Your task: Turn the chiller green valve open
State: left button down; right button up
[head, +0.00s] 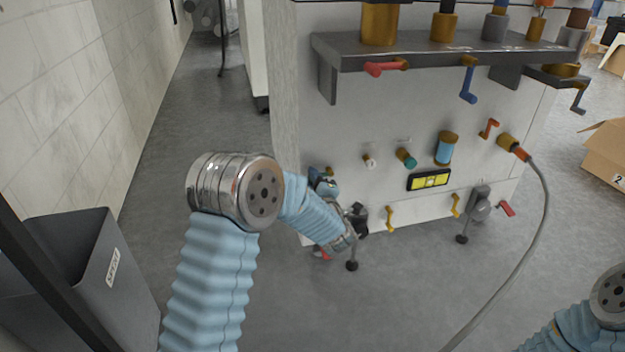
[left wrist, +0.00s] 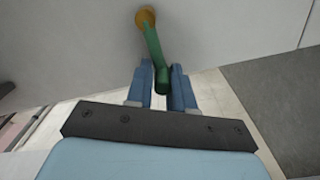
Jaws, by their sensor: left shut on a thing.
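The green valve handle (left wrist: 152,50) shows in the left wrist view, with an orange-brown fitting (left wrist: 146,18) at its top against the pale panel. My left gripper (left wrist: 161,78) has its two blue fingers on either side of the handle's lower end and is shut on it. In the head view my left gripper (head: 323,183) is at the lower left of the machine front (head: 345,120). My arm and gripper hide the green handle there. My right arm shows at the bottom right, with its gripper out of view.
A shelf (head: 450,50) with a red handle (head: 380,68) and a blue handle (head: 468,85) juts out above. Yellow handles (head: 389,217) sit lower on the panel. A grey cable (head: 535,220) hangs at right. A grey bin (head: 95,270) stands at left. The floor between is clear.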

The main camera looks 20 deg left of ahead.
pick_arm(q)
jog(key=shift+f, duration=0.35)
jog(key=c, duration=1.1)
grip_release()
jog(key=shift+d, duration=0.1)
jog(key=shift+r, duration=0.1)
jog(key=p+v, duration=0.1)
jog(key=v, duration=1.2)
jog(key=shift+s+d, duration=0.2)
jog(key=shift+s, duration=0.1)
